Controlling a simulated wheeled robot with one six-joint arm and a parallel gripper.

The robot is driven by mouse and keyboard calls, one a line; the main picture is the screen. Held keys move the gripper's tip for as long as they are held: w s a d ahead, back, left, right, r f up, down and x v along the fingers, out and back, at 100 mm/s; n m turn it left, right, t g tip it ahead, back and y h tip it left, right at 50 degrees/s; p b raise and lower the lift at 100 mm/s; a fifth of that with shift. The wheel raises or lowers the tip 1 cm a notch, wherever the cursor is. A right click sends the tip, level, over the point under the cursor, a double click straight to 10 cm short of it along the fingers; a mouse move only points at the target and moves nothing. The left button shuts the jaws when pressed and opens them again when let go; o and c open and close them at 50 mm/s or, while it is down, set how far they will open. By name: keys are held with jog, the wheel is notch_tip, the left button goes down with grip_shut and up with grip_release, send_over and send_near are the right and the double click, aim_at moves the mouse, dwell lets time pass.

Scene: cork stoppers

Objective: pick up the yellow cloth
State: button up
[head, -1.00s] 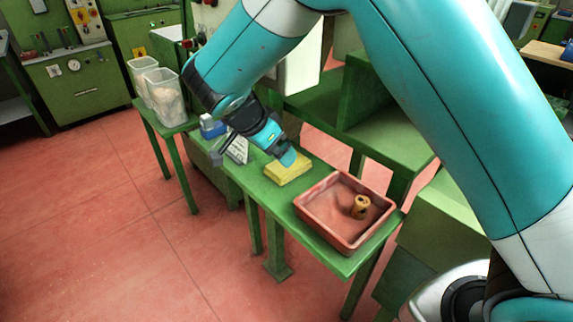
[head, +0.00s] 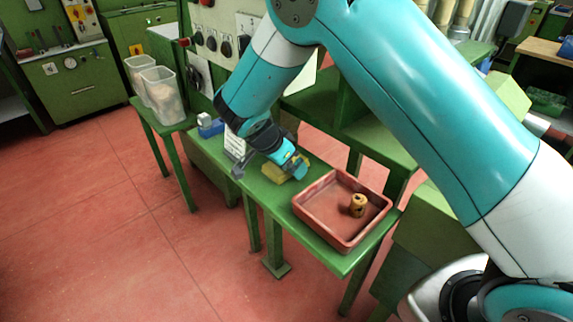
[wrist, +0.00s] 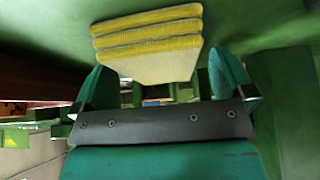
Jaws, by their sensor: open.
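The yellow cloth (head: 291,168) is a folded stack lying on the narrow green table (head: 252,187), left of the red tray. In the wrist view the cloth (wrist: 148,45) shows its yellow layered folds and a pale face. My gripper (head: 295,170) is low over the table at the cloth and hides part of it in the head view. In the wrist view my gripper (wrist: 162,80) is open, with one teal finger on each side of the cloth's near part. I cannot tell whether the fingers touch it.
The red tray (head: 336,240) stands right of the cloth with a cork-coloured piece (head: 357,205) in it. A blue item (head: 210,127) and a white sign (head: 235,143) stand left. Clear bins (head: 163,95) sit on a side table. Green shelving rises behind.

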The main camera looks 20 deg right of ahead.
jog(key=shift+f, duration=0.15)
jog(key=c, duration=1)
jog(key=shift+o, duration=0.2)
